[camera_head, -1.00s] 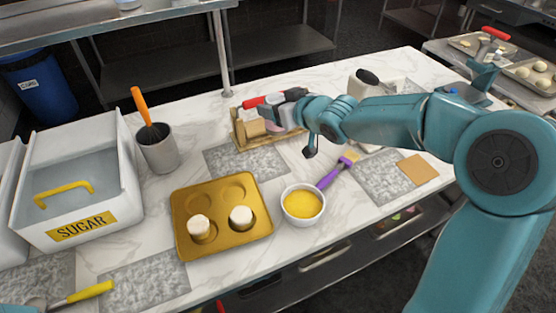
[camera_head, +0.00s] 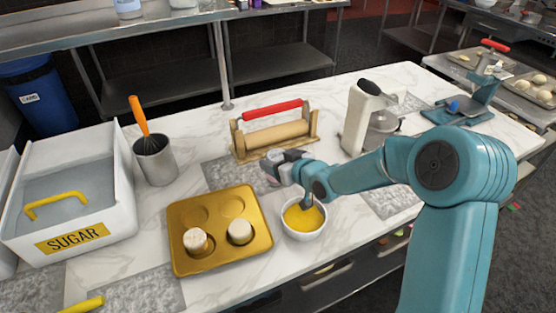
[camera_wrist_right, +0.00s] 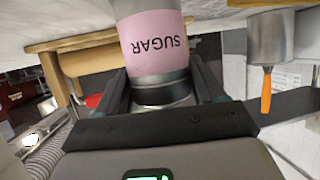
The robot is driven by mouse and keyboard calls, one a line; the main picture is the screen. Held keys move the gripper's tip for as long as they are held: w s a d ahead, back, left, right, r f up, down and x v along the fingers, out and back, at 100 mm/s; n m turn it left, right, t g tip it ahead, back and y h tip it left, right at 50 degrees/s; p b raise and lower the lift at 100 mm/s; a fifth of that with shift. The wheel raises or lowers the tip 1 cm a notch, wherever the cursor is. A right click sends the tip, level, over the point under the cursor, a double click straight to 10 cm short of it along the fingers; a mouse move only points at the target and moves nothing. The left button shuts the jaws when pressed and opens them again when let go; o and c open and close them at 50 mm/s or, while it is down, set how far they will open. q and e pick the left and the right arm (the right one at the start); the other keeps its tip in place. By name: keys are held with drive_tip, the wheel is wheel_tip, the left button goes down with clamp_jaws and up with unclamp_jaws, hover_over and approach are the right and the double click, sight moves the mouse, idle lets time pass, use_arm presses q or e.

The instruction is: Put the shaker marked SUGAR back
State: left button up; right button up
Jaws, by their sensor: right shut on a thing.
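The shaker marked SUGAR (camera_wrist_right: 153,45) shows large in the right wrist view, with a pink label whose lettering appears upside down. Its dark banded end sits between the two fingers of my right gripper (camera_wrist_right: 165,92), which is shut on it. In the head view my right gripper (camera_head: 278,163) is above the counter, between the rolling pin stand and the gold muffin tray. The shaker is mostly hidden there by the gripper. My left gripper is not in view.
A white bin labelled SUGAR (camera_head: 125,190) stands at left, beside a whisk holder (camera_head: 157,165). The gold tray (camera_head: 240,262) holds two pale pieces. A white bowl (camera_head: 303,236) of yellow liquid and the rolling pin stand (camera_head: 240,150) are close to my gripper. A mixer (camera_head: 358,118) stands behind.

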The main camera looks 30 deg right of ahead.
drive_tip(key=shift+w+f+b, duration=0.1)
drive_tip(key=shift+f+b, duration=0.1)
drive_tip(key=shift+b, duration=0.1)
drive_tip(key=o, duration=1.2)
drive_tip(key=shift+c, duration=0.2)
drive_tip(key=shift+r, duration=0.1)
drive_tip(key=shift+r+p, duration=0.1)
drive_tip(key=shift+p, duration=0.2)
drive_tip(key=v, duration=1.2)
drive_tip(key=shift+b, duration=0.4)
drive_tip(key=shift+d, duration=0.1)
